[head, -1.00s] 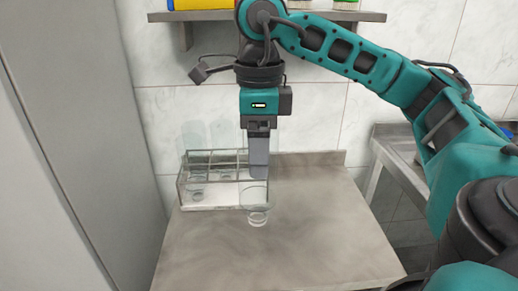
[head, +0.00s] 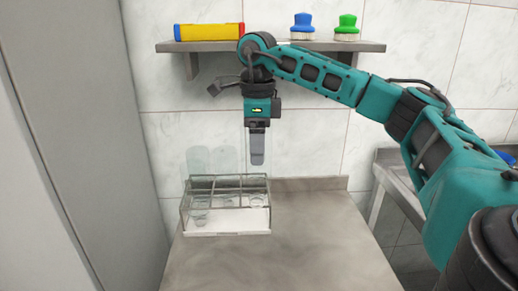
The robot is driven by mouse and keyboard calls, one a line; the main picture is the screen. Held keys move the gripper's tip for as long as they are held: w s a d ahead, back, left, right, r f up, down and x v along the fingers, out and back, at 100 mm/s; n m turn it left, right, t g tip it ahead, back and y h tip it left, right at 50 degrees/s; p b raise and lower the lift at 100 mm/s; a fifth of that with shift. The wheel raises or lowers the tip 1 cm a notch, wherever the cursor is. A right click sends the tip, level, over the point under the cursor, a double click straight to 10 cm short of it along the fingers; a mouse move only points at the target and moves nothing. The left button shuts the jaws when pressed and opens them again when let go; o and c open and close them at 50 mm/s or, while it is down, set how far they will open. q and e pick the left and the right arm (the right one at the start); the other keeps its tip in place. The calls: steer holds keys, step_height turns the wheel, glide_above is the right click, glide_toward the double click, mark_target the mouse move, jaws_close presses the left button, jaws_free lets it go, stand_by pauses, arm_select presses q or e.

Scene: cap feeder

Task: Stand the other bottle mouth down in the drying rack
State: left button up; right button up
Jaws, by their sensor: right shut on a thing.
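The drying rack (head: 236,221) is a wire-framed box with a pale base and several compartments, at the back left of the counter. My right gripper (head: 257,162) points straight down above its right end, shut on a clear, faint bottle. The neck of this bottle (head: 257,201) shows low, mouth down, within the outline of the back right compartment. I cannot tell whether it touches the rack floor. Two other clear bottles, one at the left (head: 198,165) and one in the middle (head: 228,162), stand mouth down in the rack. My left gripper is out of view.
A wall shelf (head: 370,46) above carries a yellow and red box (head: 208,32), a blue-topped brush (head: 302,26) and a green-topped brush (head: 346,27). The grey counter (head: 290,245) is clear in front and to the right. A tall grey panel (head: 75,130) bounds the left.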

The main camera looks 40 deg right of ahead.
steer(key=w+d+p, duration=0.2)
steer(key=w+d, duration=0.4)
steer(key=w, duration=0.1)
step_height(320, 180, down, 13)
steer(key=b, duration=0.3)
steer(key=shift+a+f, duration=0.1)
steer(key=shift+f, duration=0.5)
stand_by(0.4)
steer(key=o, duration=1.1)
steer(key=shift+c, duration=0.2)
step_height(320, 180, up, 13)
steer(key=shift+s+f, duration=0.1)
